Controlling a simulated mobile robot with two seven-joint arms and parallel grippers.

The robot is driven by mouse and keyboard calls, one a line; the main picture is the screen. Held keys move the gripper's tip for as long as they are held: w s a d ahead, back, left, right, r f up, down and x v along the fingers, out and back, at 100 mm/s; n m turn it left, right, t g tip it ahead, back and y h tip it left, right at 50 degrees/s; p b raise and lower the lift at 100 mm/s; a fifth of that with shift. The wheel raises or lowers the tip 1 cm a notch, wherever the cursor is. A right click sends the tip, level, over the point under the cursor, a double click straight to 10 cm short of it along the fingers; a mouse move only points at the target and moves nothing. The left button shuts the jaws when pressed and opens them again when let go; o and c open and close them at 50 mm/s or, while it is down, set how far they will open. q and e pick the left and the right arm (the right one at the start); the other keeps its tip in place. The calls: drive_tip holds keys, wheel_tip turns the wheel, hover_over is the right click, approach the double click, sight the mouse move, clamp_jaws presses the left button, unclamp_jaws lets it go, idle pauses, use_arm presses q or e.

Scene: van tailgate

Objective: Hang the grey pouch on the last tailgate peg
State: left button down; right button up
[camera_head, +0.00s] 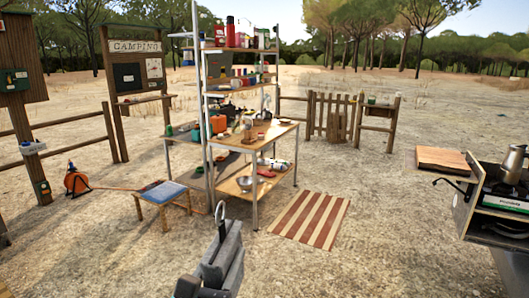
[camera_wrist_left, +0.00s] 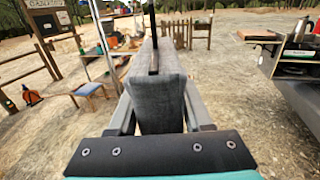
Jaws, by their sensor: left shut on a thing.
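The grey pouch (camera_head: 229,250) hangs in front of me at the bottom middle of the head view, with a ring or loop standing up at its top. My left gripper (camera_head: 212,272) is shut on it. In the left wrist view the pouch (camera_wrist_left: 158,100) is upright, pinched between the two fingers of the left gripper (camera_wrist_left: 160,112), with a dark strap rising from its top. The pouch is held in the air, apart from other things. I cannot make out any tailgate pegs in either view. My right gripper is not in view.
At the right stands a camp kitchen box (camera_head: 467,205) with a dark curved bar, a stove (camera_head: 505,198) and a metal pot (camera_head: 514,163). A metal shelf and table (camera_head: 255,140), a blue-topped stool (camera_head: 162,191) and a striped mat (camera_head: 311,219) are further off. Sandy ground is open between.

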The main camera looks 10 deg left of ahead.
use_arm(q)
drive_tip(key=w+d+r+m+h+p, duration=0.1)
drive_tip(key=w+r+p, duration=0.3)
drive_tip(key=r, duration=0.6)
drive_tip(key=w+d+r+m+h+p, duration=0.15)
drive_tip(key=w+r, duration=0.35)
drive_tip(key=r, duration=0.6)
drive_tip(key=w+d+r+h+p, duration=0.15)
drive_tip(key=w+r+p, duration=0.3)
drive_tip(key=r, duration=0.55)
wheel_tip(320, 180, up, 16)
drive_tip(key=d+m+g+h+p, duration=0.1)
drive_tip(key=d+m+h+p, duration=0.1)
drive_tip(key=p, duration=0.2)
drive_tip(key=s+d+r+m+g+h+p, duration=0.15)
drive_tip(key=s+r, duration=0.25)
drive_tip(key=r, duration=0.5)
drive_tip(key=s+r+g+h+p, duration=0.1)
drive_tip(key=s+r+h+p, duration=0.2)
drive_tip(key=r, duration=0.6)
drive_tip(key=s+d+f+y, duration=0.1)
drive_tip(key=s+d, duration=0.3)
drive_tip(key=d, duration=0.5)
drive_tip(key=shift+s+d+f, duration=0.15)
drive_tip(key=shift+d+f, duration=0.25)
drive_tip(key=shift+f, duration=0.1)
drive_tip(key=shift+t, duration=0.25)
drive_tip(key=shift+c, duration=1.2)
unclamp_jaws()
drive_tip(key=shift+f, duration=0.1)
